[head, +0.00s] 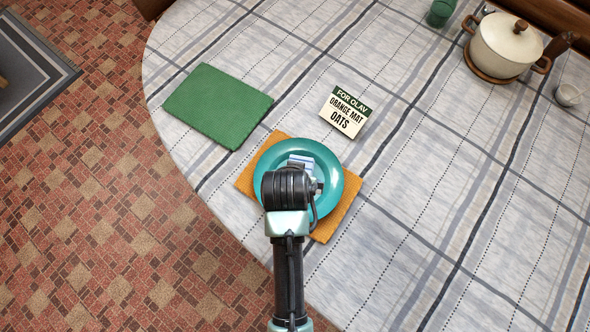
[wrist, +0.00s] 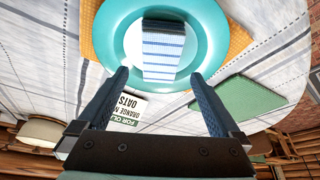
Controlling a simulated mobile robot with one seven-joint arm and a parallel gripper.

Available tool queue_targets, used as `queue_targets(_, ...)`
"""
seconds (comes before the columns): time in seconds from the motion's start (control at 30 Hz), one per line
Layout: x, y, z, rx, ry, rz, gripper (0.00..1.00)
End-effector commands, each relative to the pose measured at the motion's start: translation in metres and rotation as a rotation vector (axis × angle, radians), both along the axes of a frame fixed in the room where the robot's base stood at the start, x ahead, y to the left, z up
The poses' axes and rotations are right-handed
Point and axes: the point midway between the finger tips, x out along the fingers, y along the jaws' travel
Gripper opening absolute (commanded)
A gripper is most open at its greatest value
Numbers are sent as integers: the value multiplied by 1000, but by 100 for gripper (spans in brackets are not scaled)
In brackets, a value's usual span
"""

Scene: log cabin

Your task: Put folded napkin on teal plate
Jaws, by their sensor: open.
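The teal plate (head: 332,186) lies on an orange mat (head: 246,180) near the table's edge. In the wrist view the teal plate (wrist: 110,35) has a pale middle. The folded napkin (wrist: 163,52), white with blue stripes and a dark end, lies over that middle, within the rim. In the head view only a small part of the napkin (head: 301,160) shows past my wrist. My gripper (wrist: 158,76) is open, its fingers apart with the napkin between and beyond their tips; neither finger visibly holds it. In the head view my arm hides the fingertips and part of the plate.
A card (head: 346,111) reading "FOR OLAV ORANGE MAT OATS" stands beyond the plate. A green mat (head: 218,105) lies empty to the left. A pot (head: 505,46), a small cup (head: 568,95) and a green cup (head: 440,12) are at the far right. The right tabletop is clear.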

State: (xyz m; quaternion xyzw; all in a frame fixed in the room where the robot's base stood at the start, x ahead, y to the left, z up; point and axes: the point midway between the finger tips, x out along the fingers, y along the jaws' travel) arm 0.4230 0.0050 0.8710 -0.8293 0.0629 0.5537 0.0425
Motion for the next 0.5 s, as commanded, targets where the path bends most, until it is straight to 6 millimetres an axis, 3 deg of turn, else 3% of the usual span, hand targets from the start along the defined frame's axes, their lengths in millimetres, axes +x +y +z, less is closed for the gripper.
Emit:
queue_targets(0.2,-13,2,33,0,-1,0,100)
queue_targets(0.5,-18,3,47,0,-3,0,100)
